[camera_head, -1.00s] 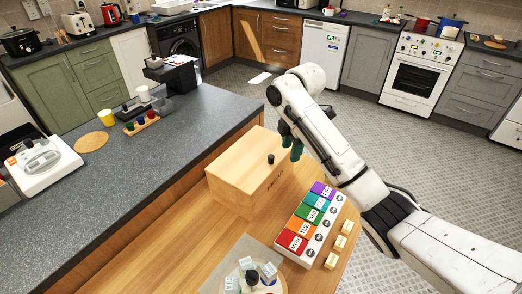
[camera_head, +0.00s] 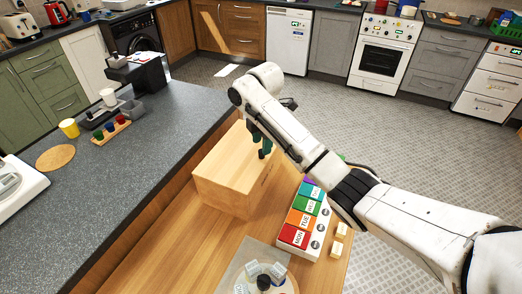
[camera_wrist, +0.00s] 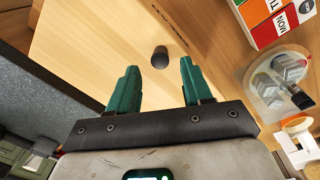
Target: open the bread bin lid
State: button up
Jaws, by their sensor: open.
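The bread bin (camera_head: 222,183) is a pale wooden box on the wooden table, against the raised grey counter. Its lid (camera_wrist: 85,45) appears shut and has a small round black knob (camera_wrist: 160,57). My gripper (camera_head: 261,143) is over the right part of the bin. In the wrist view its two green fingers (camera_wrist: 159,70) are apart and empty. The knob shows just beyond the fingertips, lined up with the gap between them; I cannot tell the remaining distance. In the head view my gripper and arm hide the knob and part of the lid.
A pill organizer (camera_head: 305,222) with coloured lids stands right of the bin, beneath my arm. The grey counter (camera_head: 140,165) rises along the bin's left side.

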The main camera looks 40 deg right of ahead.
jog(key=shift+w+f, duration=0.1)
jog(key=shift+f, duration=1.75)
jog(key=shift+c, duration=0.2)
grip_shut()
